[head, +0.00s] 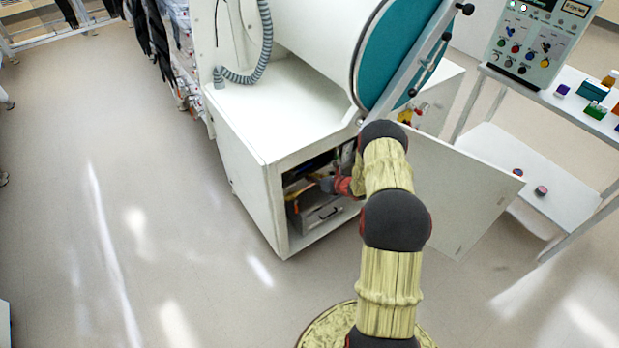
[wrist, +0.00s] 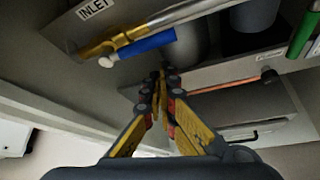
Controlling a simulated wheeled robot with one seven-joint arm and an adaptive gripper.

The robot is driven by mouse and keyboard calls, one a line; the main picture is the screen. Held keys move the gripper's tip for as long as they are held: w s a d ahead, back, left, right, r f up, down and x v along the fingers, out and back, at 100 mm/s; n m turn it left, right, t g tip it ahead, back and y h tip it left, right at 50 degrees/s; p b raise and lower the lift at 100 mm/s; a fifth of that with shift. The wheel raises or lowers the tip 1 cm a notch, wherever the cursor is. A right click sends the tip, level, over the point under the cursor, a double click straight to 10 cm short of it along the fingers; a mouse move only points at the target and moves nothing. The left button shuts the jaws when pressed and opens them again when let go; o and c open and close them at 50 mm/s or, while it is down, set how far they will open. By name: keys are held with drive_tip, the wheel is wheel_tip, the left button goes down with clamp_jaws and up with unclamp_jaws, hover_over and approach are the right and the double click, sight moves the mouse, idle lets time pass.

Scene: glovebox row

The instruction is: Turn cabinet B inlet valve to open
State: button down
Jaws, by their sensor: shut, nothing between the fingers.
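The inlet valve shows in the wrist view as a brass body (wrist: 113,43) on a pipe, under a white label reading INLET (wrist: 95,9). Its blue lever handle (wrist: 148,46) lies roughly parallel to the pipe. My gripper (wrist: 160,78) is shut and empty, its fingertips just below the handle's right end in the picture. I cannot tell whether they touch it. In the head view my gripper (head: 328,184) reaches inside the open white cabinet (head: 246,182), and the valve cannot be made out there. No letter on the cabinet is readable.
The cabinet door (head: 462,190) stands open to the right of my arm. In the wrist view a copper pipe (wrist: 235,83), a grey box (wrist: 245,108) and a green handle (wrist: 302,36) lie to the right. A shelf cart (head: 535,175) stands at right. The floor at left is clear.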

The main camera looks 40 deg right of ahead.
drive_tip(key=s+r+p, duration=0.2)
drive_tip(key=s, duration=0.7)
drive_tip(key=shift+r, duration=0.3)
